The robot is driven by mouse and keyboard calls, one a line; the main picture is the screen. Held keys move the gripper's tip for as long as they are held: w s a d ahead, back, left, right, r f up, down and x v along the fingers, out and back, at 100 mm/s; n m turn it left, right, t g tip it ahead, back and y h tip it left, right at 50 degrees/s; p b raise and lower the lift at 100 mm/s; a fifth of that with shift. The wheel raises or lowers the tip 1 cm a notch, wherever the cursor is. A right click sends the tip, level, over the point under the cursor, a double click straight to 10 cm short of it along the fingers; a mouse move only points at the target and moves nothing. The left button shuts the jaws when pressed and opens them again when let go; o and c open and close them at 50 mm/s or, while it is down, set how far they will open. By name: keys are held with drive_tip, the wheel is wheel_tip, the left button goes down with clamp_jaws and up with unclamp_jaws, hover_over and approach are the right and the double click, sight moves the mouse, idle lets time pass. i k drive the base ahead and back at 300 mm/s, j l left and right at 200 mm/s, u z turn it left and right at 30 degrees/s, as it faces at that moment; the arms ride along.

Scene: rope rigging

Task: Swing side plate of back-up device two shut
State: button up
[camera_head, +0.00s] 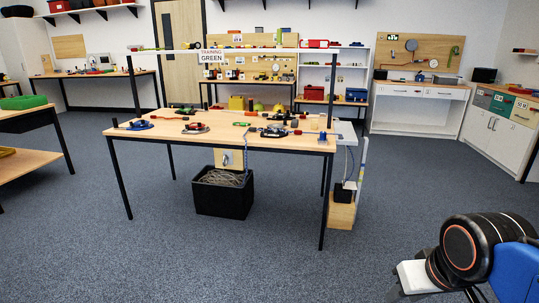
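Several small devices lie on the wooden table (215,146) in the middle of the room. A blue one (138,125) is at the left, a dark one with red parts (195,128) is right of it, and another dark one (273,131) is right of centre. They are too small to tell which is back-up device two or how its side plate stands. Part of my arm shows at the lower right, well apart from the table. My gripper is not in view.
A black crate of rope (220,199) stands under the table. A wooden box (341,214) stands by the table's right end. A bar with a "TRAINING GREEN" sign (212,56) spans above the table. Carpet in front is clear. Benches and shelves line the walls.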

sight(280, 126)
drive_tip(key=i, duration=1.75)
